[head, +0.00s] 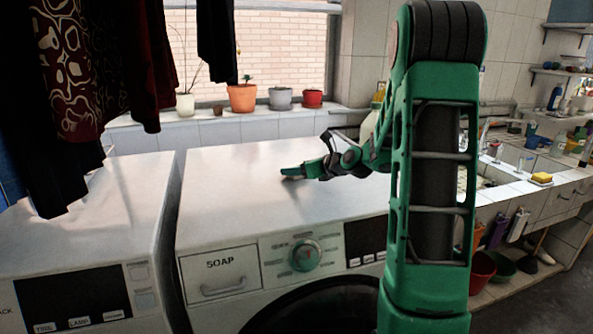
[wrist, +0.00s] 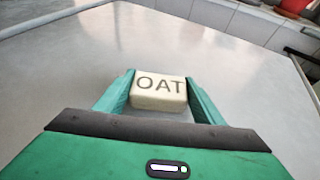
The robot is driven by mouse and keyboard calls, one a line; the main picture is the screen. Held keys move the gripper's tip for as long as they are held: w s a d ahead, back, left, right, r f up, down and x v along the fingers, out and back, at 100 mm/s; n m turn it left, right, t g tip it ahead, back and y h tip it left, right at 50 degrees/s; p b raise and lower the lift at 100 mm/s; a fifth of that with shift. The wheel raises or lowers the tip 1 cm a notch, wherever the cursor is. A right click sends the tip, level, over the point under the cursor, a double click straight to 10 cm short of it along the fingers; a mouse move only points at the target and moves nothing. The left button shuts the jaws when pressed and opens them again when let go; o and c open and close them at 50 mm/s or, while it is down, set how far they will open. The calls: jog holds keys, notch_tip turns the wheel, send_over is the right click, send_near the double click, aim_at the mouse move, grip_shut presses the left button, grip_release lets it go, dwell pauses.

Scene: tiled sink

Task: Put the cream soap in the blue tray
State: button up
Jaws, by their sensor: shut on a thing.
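The cream soap (wrist: 158,92) is a small pale block marked "OAT". In the wrist view it sits between the two green fingers of my gripper (wrist: 160,84), which are shut on its sides. In the head view my gripper (head: 291,172) is low over the white washing machine top (head: 240,170). The soap cannot be made out there. I cannot tell whether the soap touches the machine top or is just above it. I cannot make out the blue tray in either view.
A second white machine (head: 80,190) stands at the left, with dark clothes (head: 75,80) hanging over it. Several pots, one orange (head: 242,97), line the back ledge. At the right is a tiled counter (head: 515,178) with a yellow sponge (head: 541,178). The machine top around my gripper is clear.

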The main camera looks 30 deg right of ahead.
jog(key=o, duration=1.2)
jog(key=shift+f, duration=0.1)
jog(key=shift+c, duration=0.2)
